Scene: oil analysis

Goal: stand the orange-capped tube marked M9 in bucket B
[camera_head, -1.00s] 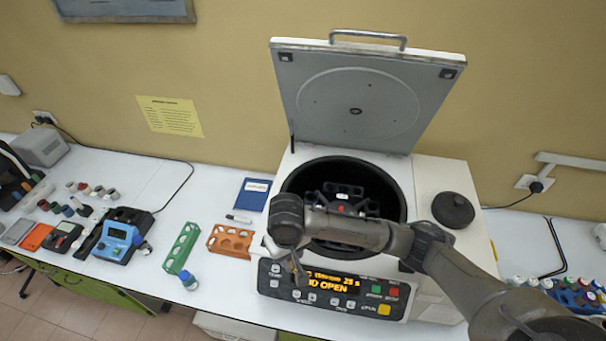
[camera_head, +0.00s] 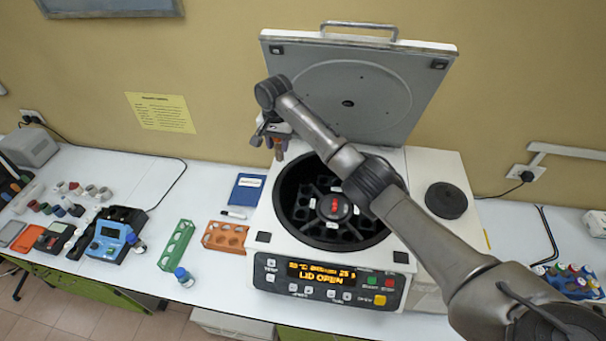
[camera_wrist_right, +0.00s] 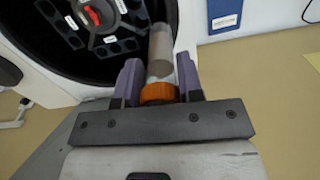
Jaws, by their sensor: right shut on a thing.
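My right gripper (camera_head: 272,135) is raised over the back left of the open centrifuge (camera_head: 262,262). In the right wrist view, the gripper (camera_wrist_right: 160,80) is shut on a tube with an orange cap (camera_wrist_right: 159,93). The clear tube body (camera_wrist_right: 160,50) points away from the palm, and its lower part looks greyish brown. No M9 marking can be read. The rotor (camera_head: 335,206) with its red centre knob sits in the black bowl (camera_head: 283,200). It has several buckets with small white labels (camera_wrist_right: 110,38), too small to read. My left gripper is out of view.
The centrifuge lid (camera_head: 385,65) stands open behind the bowl. An orange rack (camera_head: 226,238), a green rack (camera_head: 177,246) and a blue-capped bottle (camera_head: 184,277) are to its left. A blue booklet (camera_head: 247,190) lies behind them. Several capped tubes (camera_head: 568,280) stand at far right.

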